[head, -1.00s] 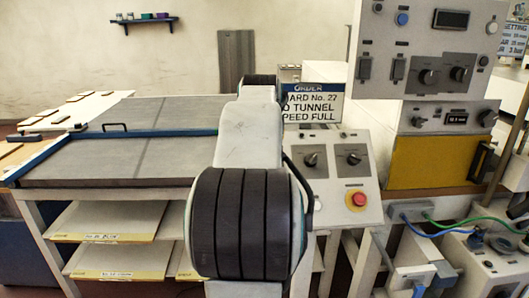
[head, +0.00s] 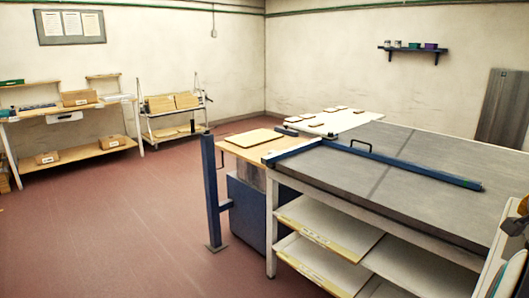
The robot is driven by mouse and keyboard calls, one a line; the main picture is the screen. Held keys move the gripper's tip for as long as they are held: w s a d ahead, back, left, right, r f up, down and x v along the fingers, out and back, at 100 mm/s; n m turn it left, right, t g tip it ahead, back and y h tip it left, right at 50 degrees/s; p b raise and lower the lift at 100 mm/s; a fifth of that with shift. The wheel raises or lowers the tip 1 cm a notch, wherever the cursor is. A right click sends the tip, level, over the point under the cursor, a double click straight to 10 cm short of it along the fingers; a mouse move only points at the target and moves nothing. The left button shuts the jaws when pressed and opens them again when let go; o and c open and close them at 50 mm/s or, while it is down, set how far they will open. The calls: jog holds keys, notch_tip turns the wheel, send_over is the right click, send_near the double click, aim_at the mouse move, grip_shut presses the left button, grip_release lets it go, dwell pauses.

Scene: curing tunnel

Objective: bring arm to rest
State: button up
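A small part of my arm (head: 507,250) shows at the lower right edge of the head view, pale with a dark joint. The rest of the arm is cut off by the frame. My gripper is not in view, so what it holds, if anything, cannot be seen.
A grey-topped table (head: 400,170) with a blue bar (head: 400,163) across it fills the right, with shelves (head: 335,222) of boards below. A blue post (head: 211,190) stands at its left. Red floor (head: 110,220) is open at left. A workbench (head: 65,112) and rack (head: 172,130) stand farther back.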

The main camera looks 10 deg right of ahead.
jog(key=s+a+f+n+g+y, duration=0.1)
jog(key=s+a+f+n+y, duration=0.15)
jog(key=a+f, duration=0.5)
jog(key=s+a+f+n+g+y, duration=0.1)
jog(key=s+a+f+n+y, duration=0.15)
jog(key=a+f, duration=0.45)
jog(key=a+r+n+t+y+p, duration=0.1)
jog(key=a+n+p, duration=0.5)
jog(key=a, duration=2.1)
jog(key=n+y, duration=0.1)
jog(key=n, duration=0.4)
jog(key=shift+w+a+n+y, duration=0.25)
jog(key=shift+w+n+y, duration=0.05)
jog(key=shift+n, duration=0.1)
jog(key=shift+d, duration=0.1)
